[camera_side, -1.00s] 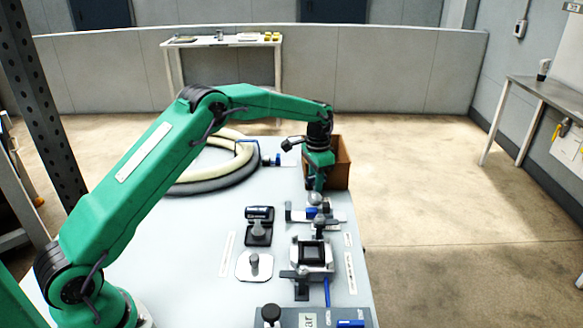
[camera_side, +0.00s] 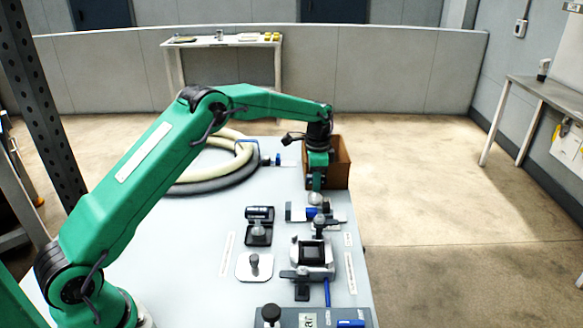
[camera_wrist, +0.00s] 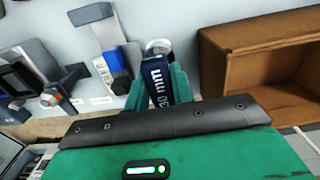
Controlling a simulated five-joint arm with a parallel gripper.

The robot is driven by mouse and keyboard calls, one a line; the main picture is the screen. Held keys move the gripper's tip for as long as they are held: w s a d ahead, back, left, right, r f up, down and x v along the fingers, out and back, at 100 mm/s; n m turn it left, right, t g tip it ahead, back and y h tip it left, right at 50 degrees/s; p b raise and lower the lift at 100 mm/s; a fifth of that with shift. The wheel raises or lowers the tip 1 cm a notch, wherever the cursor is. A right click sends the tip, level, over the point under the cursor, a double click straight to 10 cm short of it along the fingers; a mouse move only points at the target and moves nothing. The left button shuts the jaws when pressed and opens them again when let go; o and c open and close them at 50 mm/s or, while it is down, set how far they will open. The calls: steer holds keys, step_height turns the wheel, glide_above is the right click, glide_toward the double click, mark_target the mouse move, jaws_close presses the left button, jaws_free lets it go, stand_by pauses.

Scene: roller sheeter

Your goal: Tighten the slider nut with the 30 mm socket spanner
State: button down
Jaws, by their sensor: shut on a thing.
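My gripper (camera_wrist: 163,88) is shut on the 30 mm socket spanner (camera_wrist: 181,85), a dark blue tool marked "30 mm" with a round silver end (camera_wrist: 158,47). In the side view my gripper (camera_side: 317,188) is over the far right of the table, with a silver rounded part (camera_side: 316,200) just below its fingertips. A slide unit with a blue block (camera_wrist: 113,62) on a metal bar lies left of the spanner in the wrist view; it also shows in the side view (camera_side: 312,212). I cannot make out the slider nut with certainty.
An open brown box (camera_side: 341,165) stands behind my gripper. A metal frame with a dark square opening (camera_side: 312,254) is nearer. Left of it are a black stand (camera_side: 259,232) and a white plate with a knob (camera_side: 254,266). Thick hoses (camera_side: 215,178) curve at the table's back left.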

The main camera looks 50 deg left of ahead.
steer(key=shift+r+m, duration=0.1)
steer(key=shift+m, duration=1.2)
steer(key=shift+n, duration=0.5)
steer(key=shift+r, duration=0.45)
steer(key=shift+r, duration=1)
steer(key=shift+r, duration=2.4)
